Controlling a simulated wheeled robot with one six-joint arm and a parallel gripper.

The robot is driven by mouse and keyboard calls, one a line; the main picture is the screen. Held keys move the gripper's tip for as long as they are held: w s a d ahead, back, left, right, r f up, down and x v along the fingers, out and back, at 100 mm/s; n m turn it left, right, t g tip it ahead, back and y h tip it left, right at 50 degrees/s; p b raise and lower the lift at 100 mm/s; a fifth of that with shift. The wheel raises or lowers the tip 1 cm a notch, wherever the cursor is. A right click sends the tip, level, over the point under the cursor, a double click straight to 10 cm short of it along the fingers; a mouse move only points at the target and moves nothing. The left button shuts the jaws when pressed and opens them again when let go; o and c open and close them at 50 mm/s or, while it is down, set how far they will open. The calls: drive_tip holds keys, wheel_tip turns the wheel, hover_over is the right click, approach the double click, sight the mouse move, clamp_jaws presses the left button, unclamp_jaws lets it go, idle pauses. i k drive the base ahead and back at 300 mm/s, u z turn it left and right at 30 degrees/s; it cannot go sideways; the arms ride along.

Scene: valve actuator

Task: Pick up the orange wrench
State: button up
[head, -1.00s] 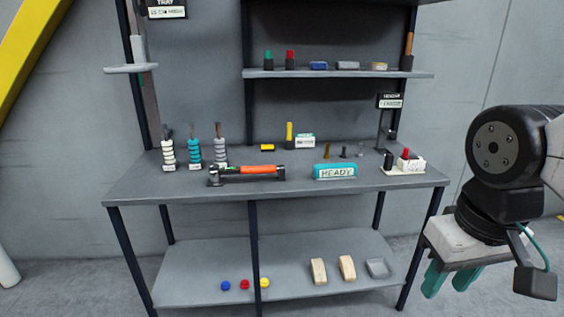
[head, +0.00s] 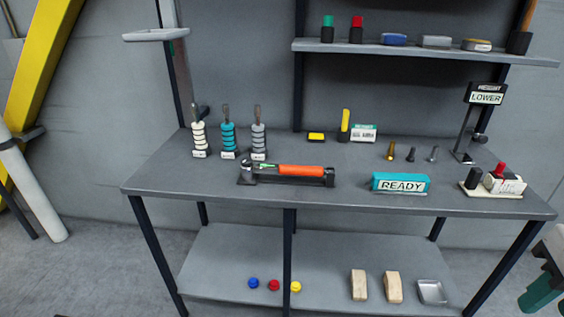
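The orange wrench (head: 300,171) lies level across a low dark holder (head: 328,181) on the left-middle part of the workbench top. Its orange handle points right and its metal head is at the left end. Nothing covers it from above. My gripper (head: 541,293) is at the lower right edge of the head view, partly cut off by the frame. Its teal fingers point down, well to the right of the bench and far from the wrench. I cannot tell how far apart the fingers are.
The bench top (head: 200,181) has a teal READY block (head: 400,184) right of the wrench and ringed posts (head: 228,135) behind it to the left. A red-button box (head: 502,183) and a LOWER sign (head: 486,95) stand at the right. A shelf (head: 420,50) hangs above.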

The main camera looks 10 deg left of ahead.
sight(248, 174)
drive_tip(key=u, duration=0.3)
drive_tip(key=i, duration=0.65)
drive_tip(key=u, duration=1.1)
drive_tip(key=i, duration=0.45)
drive_tip(key=u, duration=0.45)
